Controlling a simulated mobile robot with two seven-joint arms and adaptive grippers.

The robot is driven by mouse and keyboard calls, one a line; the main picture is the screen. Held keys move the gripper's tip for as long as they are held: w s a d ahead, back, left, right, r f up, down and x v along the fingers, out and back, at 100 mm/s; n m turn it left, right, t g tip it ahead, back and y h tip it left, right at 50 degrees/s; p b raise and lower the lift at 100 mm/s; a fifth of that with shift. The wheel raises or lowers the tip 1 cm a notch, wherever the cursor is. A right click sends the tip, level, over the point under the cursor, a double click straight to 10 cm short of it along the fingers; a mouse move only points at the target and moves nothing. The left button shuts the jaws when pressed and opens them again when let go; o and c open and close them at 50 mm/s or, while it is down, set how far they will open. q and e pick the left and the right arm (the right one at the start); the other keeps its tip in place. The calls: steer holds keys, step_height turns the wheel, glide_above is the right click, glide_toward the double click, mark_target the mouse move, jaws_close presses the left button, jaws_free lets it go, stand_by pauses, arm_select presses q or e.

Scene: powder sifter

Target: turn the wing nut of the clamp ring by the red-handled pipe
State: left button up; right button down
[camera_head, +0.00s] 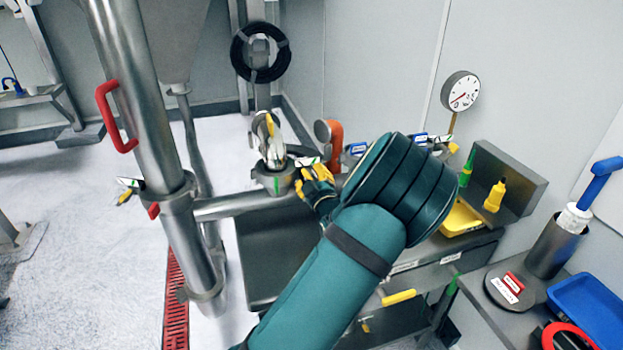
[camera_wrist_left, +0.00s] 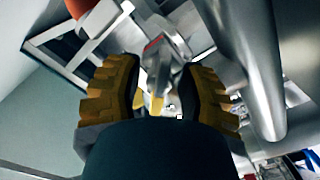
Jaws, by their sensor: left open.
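The steel pipe (camera_head: 140,120) with a red handle (camera_head: 112,115) stands at the left of the head view. A metal collar (camera_head: 178,194) surrounds it lower down, with a small red part (camera_head: 153,210) at its left side. A second ringed steel fitting (camera_head: 273,176) stands to the right, at the end of the side pipe. My left gripper (camera_head: 318,182) is open just right of this fitting. In the left wrist view, its yellow-padded fingers (camera_wrist_left: 160,100) stand apart with a metal part (camera_wrist_left: 168,58) beyond and between them. I cannot clearly make out the wing nut.
My teal arm hides part of the bench. An orange pipe elbow (camera_head: 332,140) rises close behind the gripper. A gauge (camera_head: 460,91), a yellow tray (camera_head: 461,220), a blue tray (camera_head: 590,305) and a steel cup (camera_head: 553,248) are on the right. The floor at left is mostly clear.

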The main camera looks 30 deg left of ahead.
arm_select(q)
jaws_close()
steer(key=shift+r+m, duration=0.1)
steer(key=shift+m, duration=0.2)
arm_select(e)
steer(key=shift+r, duration=0.1)
arm_select(q)
steer(key=m+p, duration=0.1)
steer(key=m, duration=0.2)
steer(key=shift+p, duration=0.4)
steer(key=m+p, duration=0.2)
steer(key=m, duration=0.3)
steer(key=m+p, duration=0.1)
steer(key=m, duration=0.3)
steer(key=shift+p, duration=0.35)
steer(key=shift+m+p, duration=0.65)
steer(key=shift+m, duration=1.55)
arm_select(e)
step_height(320, 180, up, 7)
steer(key=w, duration=0.2)
steer(key=shift+d+f+t, duration=0.2)
steer(key=shift+t, duration=0.1)
